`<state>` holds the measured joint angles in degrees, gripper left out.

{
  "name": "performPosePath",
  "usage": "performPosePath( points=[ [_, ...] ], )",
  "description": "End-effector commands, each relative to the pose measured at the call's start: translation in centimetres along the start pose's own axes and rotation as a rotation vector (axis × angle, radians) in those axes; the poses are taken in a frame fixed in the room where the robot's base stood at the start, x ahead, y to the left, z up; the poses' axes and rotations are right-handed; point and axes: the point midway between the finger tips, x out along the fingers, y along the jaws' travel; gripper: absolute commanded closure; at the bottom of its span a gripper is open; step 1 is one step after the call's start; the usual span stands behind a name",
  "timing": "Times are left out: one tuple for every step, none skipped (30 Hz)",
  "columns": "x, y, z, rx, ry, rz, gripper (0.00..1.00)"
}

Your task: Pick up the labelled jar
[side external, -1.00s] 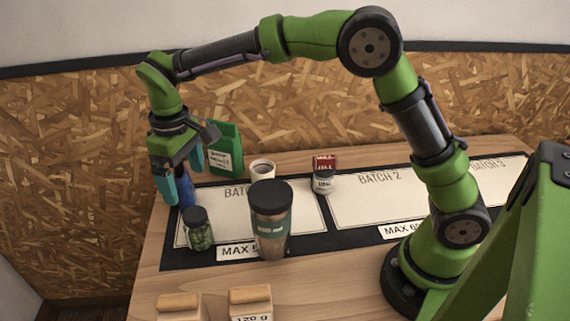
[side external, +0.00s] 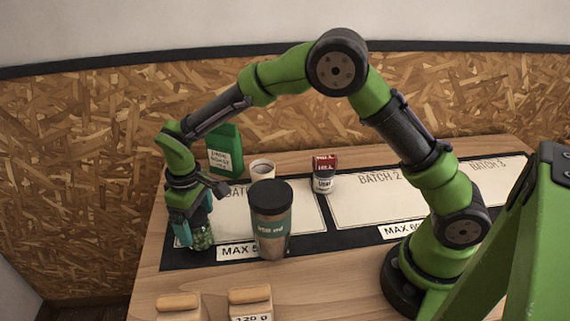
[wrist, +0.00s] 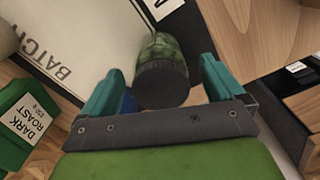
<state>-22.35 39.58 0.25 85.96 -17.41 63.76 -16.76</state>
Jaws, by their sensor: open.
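The jar (side external: 203,240) has green contents and a dark lid; it stands at the front left of the left batch panel. No label on it can be made out. In the side view my gripper (side external: 193,232) is down at the jar and covers its upper part. In the wrist view my gripper (wrist: 157,80) is open, with one teal finger on each side of the jar (wrist: 160,82). The jar's dark lid lies between the fingers, and a gap shows on the right. I cannot tell whether the left finger touches it.
A tall tumbler (side external: 270,232) with a dark lid stands close to the jar's right. A white cup (side external: 262,169), a green pouch (side external: 225,153) and a red-and-white can (side external: 324,176) stand farther back. A blue object (wrist: 129,104) shows beside the left finger.

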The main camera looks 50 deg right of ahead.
Motion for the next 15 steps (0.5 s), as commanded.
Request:
performPosePath(
  points=[
    [1.0, -0.1, 0.1, 0.000, -0.005, 0.000, 0.05],
    [1.4, -0.1, 0.1, 0.001, -0.005, 0.000, 0.05],
    [2.0, -0.1, 0.1, 0.001, -0.004, 0.000, 0.05],
    [2.5, -0.1, 0.1, 0.001, -0.004, 0.000, 0.05],
    [2.8, -0.1, 0.1, 0.001, -0.004, 0.000, 0.05],
    [3.1, -0.1, 0.1, 0.000, -0.002, 0.000, 0.05],
    [3.4, -0.1, 0.1, 0.000, -0.002, 0.000, 0.05],
    [3.5, -0.1, 0.1, 0.001, -0.002, 0.000, 0.05],
    [3.6, -0.1, 0.1, 0.001, -0.002, 0.000, 0.05],
    [3.7, -0.1, 0.1, 0.001, -0.001, 0.000, 0.05],
    [3.7, -0.1, 0.1, 0.001, -0.001, 0.000, 0.05],
    [3.7, -0.1, 0.1, 0.001, -0.001, 0.000, 0.05],
    [3.6, -0.1, 0.1, 0.001, -0.001, 0.000, 0.05],
    [3.6, -0.1, 0.1, 0.001, -0.001, 0.000, 0.05],
    [3.6, -0.1, 0.1, 0.001, -0.001, 0.000, 0.05]
  ],
)
